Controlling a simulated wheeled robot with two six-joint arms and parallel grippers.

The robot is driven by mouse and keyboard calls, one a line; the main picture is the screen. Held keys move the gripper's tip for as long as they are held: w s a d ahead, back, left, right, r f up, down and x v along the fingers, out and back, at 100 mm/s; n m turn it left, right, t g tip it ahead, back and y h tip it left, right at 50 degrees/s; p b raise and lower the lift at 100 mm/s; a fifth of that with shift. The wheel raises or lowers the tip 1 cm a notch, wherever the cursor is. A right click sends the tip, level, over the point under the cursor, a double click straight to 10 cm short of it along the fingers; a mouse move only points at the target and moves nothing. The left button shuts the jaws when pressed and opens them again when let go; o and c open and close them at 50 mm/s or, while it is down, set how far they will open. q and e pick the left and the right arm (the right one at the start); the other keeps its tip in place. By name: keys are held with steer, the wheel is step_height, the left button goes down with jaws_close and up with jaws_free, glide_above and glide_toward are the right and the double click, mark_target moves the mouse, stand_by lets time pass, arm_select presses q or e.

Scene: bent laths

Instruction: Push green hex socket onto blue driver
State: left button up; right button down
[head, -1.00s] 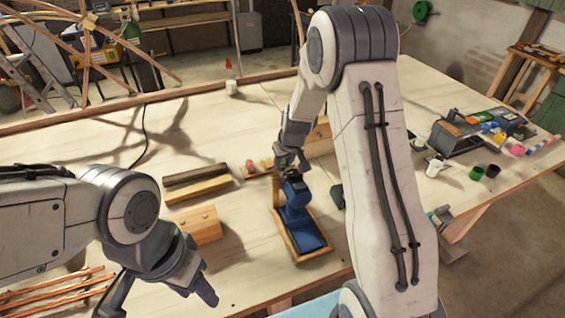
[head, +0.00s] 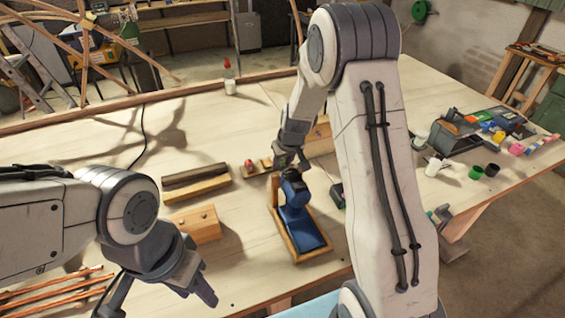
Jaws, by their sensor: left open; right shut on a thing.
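The blue driver (head: 294,194) stands upright in a wooden tray (head: 318,257) with a blue inside, near the middle of the table. My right gripper (head: 289,168) is just above and behind the driver's head, pointing down. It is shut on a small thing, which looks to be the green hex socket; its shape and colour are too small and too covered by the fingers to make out. I cannot tell whether it touches the driver. My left gripper (head: 165,300) is open and empty at the lower left, well apart from the driver.
A wooden strip with a small red piece (head: 249,163) lies just left of my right gripper. Wooden blocks (head: 196,225) and dark and light bars (head: 195,181) lie further left.

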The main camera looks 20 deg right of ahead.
steer(key=shift+s+b, duration=0.85)
steer(key=shift+s, duration=0.2)
stand_by(0.7)
steer(key=shift+c, duration=2.2)
jaws_free()
steer(key=shift+r+p, duration=2.9)
steer(key=shift+r, duration=0.65)
